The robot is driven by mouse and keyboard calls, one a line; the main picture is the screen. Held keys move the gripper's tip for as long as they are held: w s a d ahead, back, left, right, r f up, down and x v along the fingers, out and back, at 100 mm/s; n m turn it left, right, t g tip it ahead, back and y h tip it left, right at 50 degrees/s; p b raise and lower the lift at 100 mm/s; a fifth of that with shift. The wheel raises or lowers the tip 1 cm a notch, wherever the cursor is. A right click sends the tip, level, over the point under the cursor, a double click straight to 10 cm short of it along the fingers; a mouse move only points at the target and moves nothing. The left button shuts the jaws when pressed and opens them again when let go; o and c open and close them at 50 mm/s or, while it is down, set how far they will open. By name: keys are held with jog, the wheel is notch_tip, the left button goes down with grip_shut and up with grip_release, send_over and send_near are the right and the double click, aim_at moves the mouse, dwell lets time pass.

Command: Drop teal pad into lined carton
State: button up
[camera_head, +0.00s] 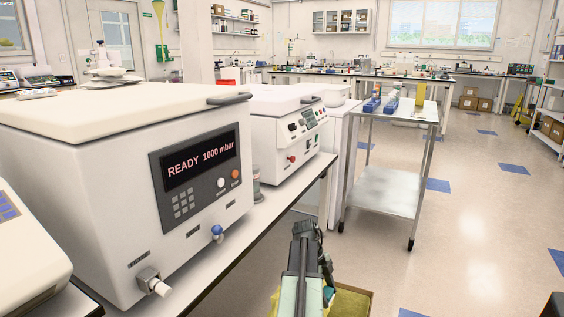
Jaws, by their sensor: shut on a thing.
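The lined carton (372,294) is at the bottom edge of the view, a brown box with a yellow liner (350,304) inside. Only its upper part shows; the rest is cut off by the frame and hidden by my arm. My gripper (327,279) is over the carton, mostly hidden by my arm. It is shut on the teal pad (328,292), of which a small patch shows against the yellow liner. I cannot tell how far the pad is above the liner.
A bench (262,222) with white machines, one reading READY 1000 mbar (190,165), runs along the left. A steel cart (385,190) with blue racks (372,104) stands beyond the carton. Open floor (480,235) lies to the right.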

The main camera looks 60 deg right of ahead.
notch_tip(320, 180, down, 6)
jog(key=b, duration=0.5)
jog(key=shift+b, duration=0.4)
jog(key=shift+r, duration=0.1)
jog(key=o, duration=1.4)
